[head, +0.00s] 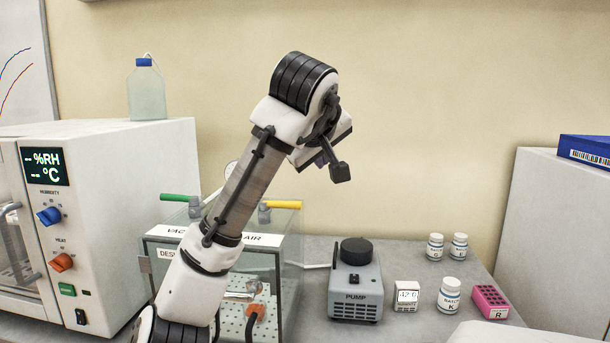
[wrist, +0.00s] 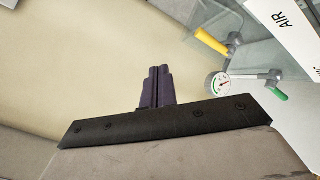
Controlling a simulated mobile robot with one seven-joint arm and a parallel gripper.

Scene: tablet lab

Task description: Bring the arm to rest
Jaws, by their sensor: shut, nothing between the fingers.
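My arm rises from the bottom of the head view, in front of the clear desiccator box, and bends over at the top. My gripper (head: 340,174) hangs in the air right of the arm's upper joint, against the plain wall. In the wrist view my gripper (wrist: 158,72) shows its two dark fingers together, shut and empty. It touches nothing. The fingers are small and partly hidden by the wrist in the head view.
The desiccator box (head: 293,243) has green and yellow valve handles and a gauge (wrist: 217,84). A humidity chamber (head: 110,200) stands left, with a bottle (head: 146,92) on top. The pump (head: 355,285), several white jars and a pink rack (head: 490,302) stand right. Air above the pump is free.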

